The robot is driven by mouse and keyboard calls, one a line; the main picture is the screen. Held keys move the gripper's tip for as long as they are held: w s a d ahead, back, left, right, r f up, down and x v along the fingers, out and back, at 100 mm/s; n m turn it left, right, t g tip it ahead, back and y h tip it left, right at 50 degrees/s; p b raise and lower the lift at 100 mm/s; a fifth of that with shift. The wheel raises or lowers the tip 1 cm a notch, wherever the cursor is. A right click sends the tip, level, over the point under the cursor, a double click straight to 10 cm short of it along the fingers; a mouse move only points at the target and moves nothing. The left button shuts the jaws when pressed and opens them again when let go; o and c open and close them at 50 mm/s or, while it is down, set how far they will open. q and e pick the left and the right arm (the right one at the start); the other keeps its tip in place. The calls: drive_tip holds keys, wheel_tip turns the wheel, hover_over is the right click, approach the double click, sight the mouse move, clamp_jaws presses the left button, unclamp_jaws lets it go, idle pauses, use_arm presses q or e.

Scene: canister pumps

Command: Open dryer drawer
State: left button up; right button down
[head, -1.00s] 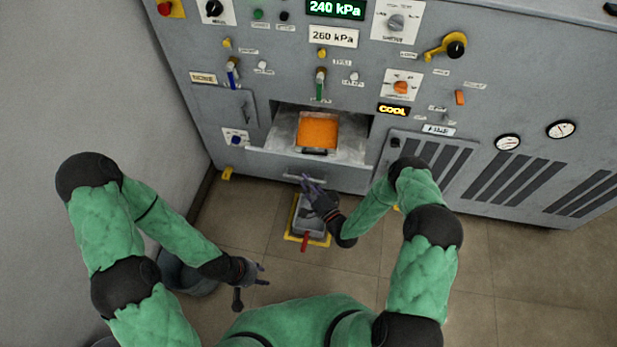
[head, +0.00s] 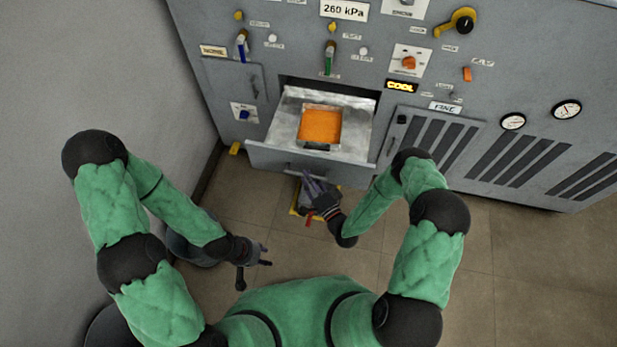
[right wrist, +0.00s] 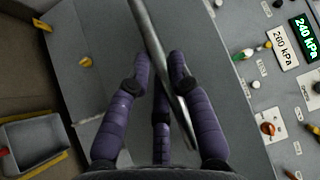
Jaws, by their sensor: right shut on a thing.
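The dryer drawer (head: 270,157) is pulled out of the grey cabinet, with its metal floor showing. A container of orange material (head: 320,126) sits in it. My right gripper (head: 312,180) is at the drawer's front, and in the right wrist view its purple fingers (right wrist: 160,75) are shut around the bar handle (right wrist: 150,30). In the head view the handle is mostly hidden by the hand. My left gripper (head: 262,255) is away from the drawer at the lower left, above the floor, with its fingers apart and nothing seen between them.
A grey bin with a yellow border stands on the floor below the drawer; it shows in the right wrist view (right wrist: 35,140). A round dark bucket (head: 190,250) is behind my left arm. The cabinet has a vented door (head: 430,140) on the right. Floor at right is clear.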

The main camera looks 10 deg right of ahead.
drive_tip(key=c, duration=1.4)
unclamp_jaws()
drive_tip(key=v, duration=1.2)
drive_tip(key=shift+f, duration=0.1)
wheel_tip(320, 180, down, 6)
drive_tip(key=w+a+n+g+h+p, duration=0.1)
drive_tip(key=a+n+g+h, duration=0.15)
drive_tip(key=n+g, duration=0.5)
drive_tip(key=s+r+g, duration=0.1)
drive_tip(key=s+g, duration=0.2)
drive_tip(key=s, duration=0.1)
drive_tip(key=s+a+r+n+g, duration=0.1)
drive_tip(key=s+r+g, duration=0.1)
drive_tip(key=s+g, duration=0.1)
drive_tip(key=s+r+n+g+h+p, duration=0.1)
drive_tip(key=s+g, duration=0.3)
drive_tip(key=s, duration=0.1)
drive_tip(key=shift+s+a+r, duration=0.15)
drive_tip(key=shift+s+a, duration=0.1)
drive_tip(key=shift+s, duration=0.05)
